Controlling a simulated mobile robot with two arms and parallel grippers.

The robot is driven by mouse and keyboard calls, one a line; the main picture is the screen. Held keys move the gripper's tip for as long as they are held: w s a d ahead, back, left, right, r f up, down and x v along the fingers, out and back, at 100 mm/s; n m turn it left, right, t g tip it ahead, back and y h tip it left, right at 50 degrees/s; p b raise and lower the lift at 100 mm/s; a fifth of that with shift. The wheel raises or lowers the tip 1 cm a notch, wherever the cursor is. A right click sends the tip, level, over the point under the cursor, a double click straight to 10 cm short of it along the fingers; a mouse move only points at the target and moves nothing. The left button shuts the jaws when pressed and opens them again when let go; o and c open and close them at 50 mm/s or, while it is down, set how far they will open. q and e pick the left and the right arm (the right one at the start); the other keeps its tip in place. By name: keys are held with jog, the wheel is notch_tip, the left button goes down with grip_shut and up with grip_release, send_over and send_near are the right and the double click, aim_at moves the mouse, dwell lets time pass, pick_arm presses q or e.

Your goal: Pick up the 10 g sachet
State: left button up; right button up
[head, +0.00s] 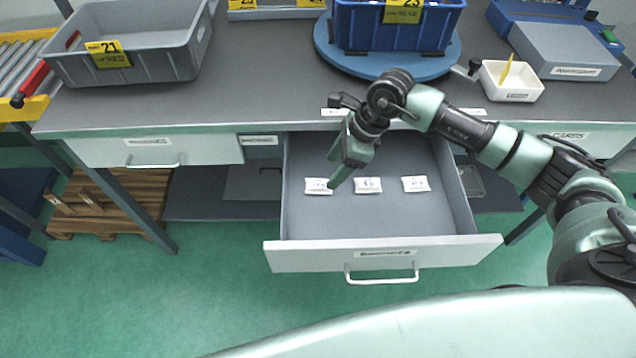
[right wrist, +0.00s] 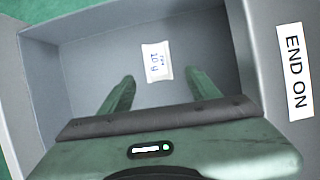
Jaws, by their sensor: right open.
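Three small white sachets lie in a row on the floor of the open grey drawer (head: 380,222). The left sachet (head: 318,187) is closest to my right gripper (head: 334,183); the middle sachet (head: 368,185) and the right sachet (head: 415,184) lie apart from it. In the right wrist view a sachet printed "10 g" (right wrist: 157,62) lies ahead of and between the two open fingers (right wrist: 163,88), with nothing held. It appears to be the left one. The small print is hard to read in the head view. My left gripper is not in view.
The drawer front (head: 384,254) and side walls surround the sachets. The table (head: 240,95) overhangs the drawer's back. On it stand a grey bin (head: 140,60), a blue crate on a turntable (head: 345,63) and a white tray (head: 510,92).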

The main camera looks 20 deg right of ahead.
aim_at(320, 184)
jog(key=x, duration=0.3)
jog(key=p+x, duration=0.1)
jog(key=x, duration=0.2)
jog(key=shift+a+r, duration=0.15)
jog(key=shift+a, duration=0.2)
grip_shut()
